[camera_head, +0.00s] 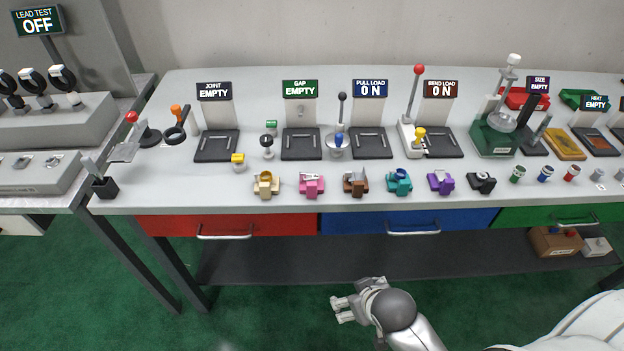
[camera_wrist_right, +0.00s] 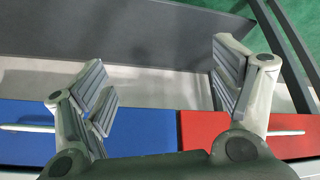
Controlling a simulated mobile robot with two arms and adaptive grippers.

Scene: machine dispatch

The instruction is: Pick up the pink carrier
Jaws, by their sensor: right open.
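The pink carrier (camera_head: 311,186) stands near the front edge of the white table, between a tan carrier (camera_head: 266,185) and a brown carrier (camera_head: 356,183). A small grey piece lies on its top. My right gripper (camera_head: 342,308) is below and in front of the table edge, apart from the pink carrier and a little to its right. In the right wrist view the gripper's fingers (camera_wrist_right: 170,92) are spread wide with nothing between them. The pink carrier does not show in that view. My left gripper is not in view.
A teal carrier (camera_head: 399,182) and a purple carrier (camera_head: 440,181) continue the row to the right. Black stations with display signs stand behind. A red drawer (camera_head: 270,222) and a blue drawer (camera_head: 455,219) with protruding handles lie under the tabletop, above a dark shelf (camera_head: 300,258).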

